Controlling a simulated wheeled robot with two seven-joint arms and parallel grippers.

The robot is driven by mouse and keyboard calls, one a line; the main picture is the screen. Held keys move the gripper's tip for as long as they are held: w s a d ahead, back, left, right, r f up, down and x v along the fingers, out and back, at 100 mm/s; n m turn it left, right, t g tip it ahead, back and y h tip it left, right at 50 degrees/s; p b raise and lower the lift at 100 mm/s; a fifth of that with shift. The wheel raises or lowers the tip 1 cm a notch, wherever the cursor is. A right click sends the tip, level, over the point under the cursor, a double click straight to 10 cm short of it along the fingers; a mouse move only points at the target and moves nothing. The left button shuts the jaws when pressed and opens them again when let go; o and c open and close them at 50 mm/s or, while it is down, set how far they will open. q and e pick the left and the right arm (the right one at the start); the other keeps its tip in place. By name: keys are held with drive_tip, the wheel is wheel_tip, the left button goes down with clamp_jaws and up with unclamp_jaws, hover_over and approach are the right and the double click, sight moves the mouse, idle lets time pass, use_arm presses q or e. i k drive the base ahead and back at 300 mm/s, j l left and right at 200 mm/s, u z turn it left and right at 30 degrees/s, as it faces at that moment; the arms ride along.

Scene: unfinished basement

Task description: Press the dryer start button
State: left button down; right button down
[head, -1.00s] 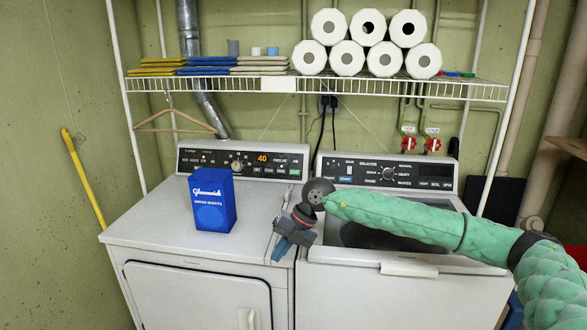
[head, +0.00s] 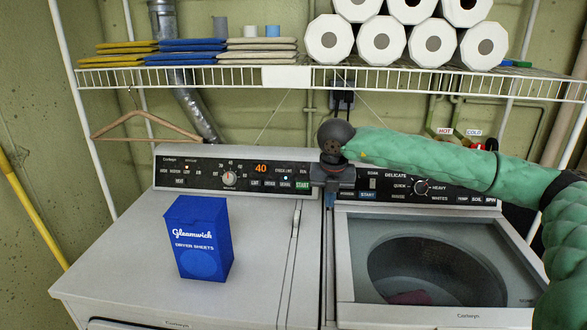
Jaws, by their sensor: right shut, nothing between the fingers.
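The dryer (head: 130,250) is the white machine at left. Its dark control panel (head: 205,178) shows a lit orange 40 and a dial. The green start button (head: 302,186) is at the panel's right end. My right gripper (head: 331,198) is shut and empty, just right of that button, in front of the gap between the two panels. Its body hides the left end of the washer's panel. From this view I cannot tell how far it is from the panels. My left gripper is not in view.
A blue dryer sheets box (head: 203,240) stands on the dryer top. The washer (head: 345,270) at right has its own panel with a blue start button (head: 368,195). A wire shelf (head: 400,78) with paper rolls and folded cloths hangs above. A hanger (head: 145,122) hangs at left.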

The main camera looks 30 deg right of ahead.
sight(300, 185)
drive_tip(key=i+l, duration=0.1)
drive_tip(key=i, duration=0.3)
drive_tip(key=i+l, duration=0.1)
drive_tip(key=i, duration=0.35)
